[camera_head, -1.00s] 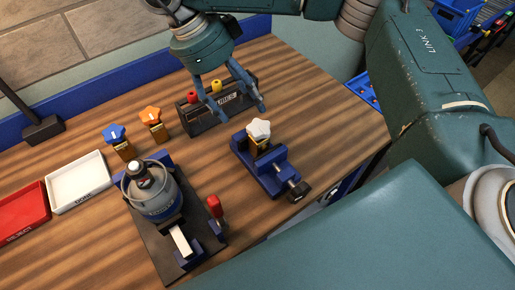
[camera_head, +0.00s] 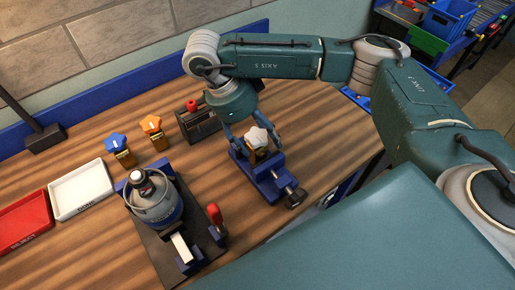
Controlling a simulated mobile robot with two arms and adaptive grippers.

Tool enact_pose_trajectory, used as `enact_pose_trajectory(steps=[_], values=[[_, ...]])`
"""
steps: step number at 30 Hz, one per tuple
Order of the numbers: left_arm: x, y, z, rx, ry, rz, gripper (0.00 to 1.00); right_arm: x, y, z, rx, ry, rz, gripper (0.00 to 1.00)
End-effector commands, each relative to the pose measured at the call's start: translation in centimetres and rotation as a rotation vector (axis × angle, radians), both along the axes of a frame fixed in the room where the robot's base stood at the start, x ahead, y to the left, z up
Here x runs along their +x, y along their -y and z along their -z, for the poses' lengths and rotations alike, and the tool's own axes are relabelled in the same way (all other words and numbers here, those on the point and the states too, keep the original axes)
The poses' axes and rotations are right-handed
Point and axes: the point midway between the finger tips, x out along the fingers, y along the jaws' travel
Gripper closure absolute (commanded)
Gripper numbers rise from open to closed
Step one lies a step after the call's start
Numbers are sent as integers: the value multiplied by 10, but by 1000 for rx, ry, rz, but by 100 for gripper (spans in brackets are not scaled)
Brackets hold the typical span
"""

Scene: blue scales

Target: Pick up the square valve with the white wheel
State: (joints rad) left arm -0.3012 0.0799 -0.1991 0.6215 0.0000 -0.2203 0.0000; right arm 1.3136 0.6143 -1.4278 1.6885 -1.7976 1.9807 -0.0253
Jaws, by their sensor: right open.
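The valve with the white wheel (camera_head: 257,138) stands upright in a blue vise (camera_head: 267,176) on the wooden workbench. Its brass body is partly hidden below the wheel. My right gripper (camera_head: 253,148) reaches down from behind with its fingers open, one on each side of the white wheel. I cannot tell whether the fingers touch the valve. Two more valves, one with a blue wheel (camera_head: 117,141) and one with an orange wheel (camera_head: 152,124), stand to the left. My left gripper is not in view.
A grey canister (camera_head: 155,205) sits in a dark fixture with a red-handled clamp (camera_head: 215,214). A white tray (camera_head: 81,191) and a red tray (camera_head: 24,222) lie at the left. A dark box (camera_head: 199,124) with a red knob stands behind the vise.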

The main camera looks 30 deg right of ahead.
Motion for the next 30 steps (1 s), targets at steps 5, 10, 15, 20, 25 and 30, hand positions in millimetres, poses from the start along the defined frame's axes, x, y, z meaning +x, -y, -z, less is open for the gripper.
enact_pose_trajectory(steps=[5,10,15,20,25,30], values=[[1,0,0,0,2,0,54,0,0,0,1,0,-1,32],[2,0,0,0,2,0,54,0,0,0,0,0,0,66],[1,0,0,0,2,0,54,0,0,0,0,0,0,100],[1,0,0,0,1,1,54,0,0,-1,-1,1,1,100],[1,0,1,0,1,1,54,1,0,-2,-1,1,1,100],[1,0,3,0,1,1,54,1,0,-12,0,2,0,100]])
